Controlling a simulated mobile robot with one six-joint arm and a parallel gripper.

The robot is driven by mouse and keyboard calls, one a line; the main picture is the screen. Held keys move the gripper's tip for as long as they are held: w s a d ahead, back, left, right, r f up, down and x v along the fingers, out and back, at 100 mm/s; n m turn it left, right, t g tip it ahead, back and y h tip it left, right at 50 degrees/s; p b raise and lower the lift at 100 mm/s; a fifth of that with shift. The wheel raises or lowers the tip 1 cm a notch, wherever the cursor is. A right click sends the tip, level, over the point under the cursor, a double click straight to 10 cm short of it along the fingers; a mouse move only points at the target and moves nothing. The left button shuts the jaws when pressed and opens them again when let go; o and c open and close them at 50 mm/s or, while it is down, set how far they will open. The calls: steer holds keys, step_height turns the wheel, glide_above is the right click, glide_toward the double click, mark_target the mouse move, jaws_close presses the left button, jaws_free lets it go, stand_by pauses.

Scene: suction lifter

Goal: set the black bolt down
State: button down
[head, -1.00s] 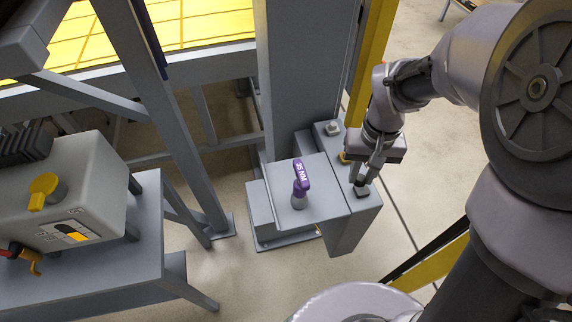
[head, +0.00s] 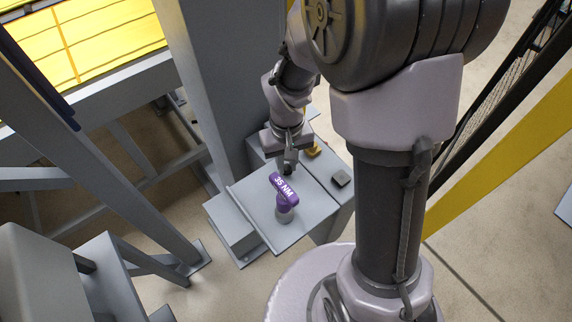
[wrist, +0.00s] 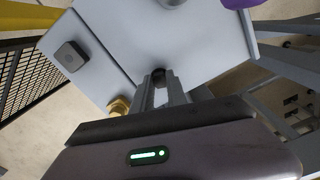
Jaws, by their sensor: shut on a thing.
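My gripper (head: 288,168) points down over the grey stand top (head: 245,200), behind the purple-handled tool marked 35 NM (head: 283,187). It is shut on the black bolt (head: 287,171), of which only a small dark part shows below the fingers. In the wrist view, the bolt (wrist: 158,74) is a dark tip between the fingertips, over the pale stand top. The fingers hide most of it. I cannot tell whether its lower end touches the surface.
A dark square block (head: 341,179) and a brass hex piece (head: 313,150) sit on the adjoining strip to the right. A grey column (head: 215,80) rises close behind the stand. The stand top's front left part is clear around the purple tool.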

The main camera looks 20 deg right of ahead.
mark_target(286, 166)
steer(key=shift+f, duration=0.1)
steer(key=c, duration=1.1)
jaws_free()
steer(key=shift+c, duration=0.2)
step_height(286, 166, up, 12)
steer(key=p, duration=0.4)
steer(key=s+a+r+m+t+y, duration=0.1)
steer(key=s+a+r+m+t, duration=0.1)
steer(key=s+r, duration=0.4)
steer(key=s+a+r+m+t+y, duration=0.1)
steer(key=s+a+r+m+t, duration=0.1)
steer(key=s+r, duration=0.5)
steer(key=shift+a+r+t, duration=0.15)
steer(key=shift+a+t, duration=0.1)
steer(key=shift+t, duration=0.65)
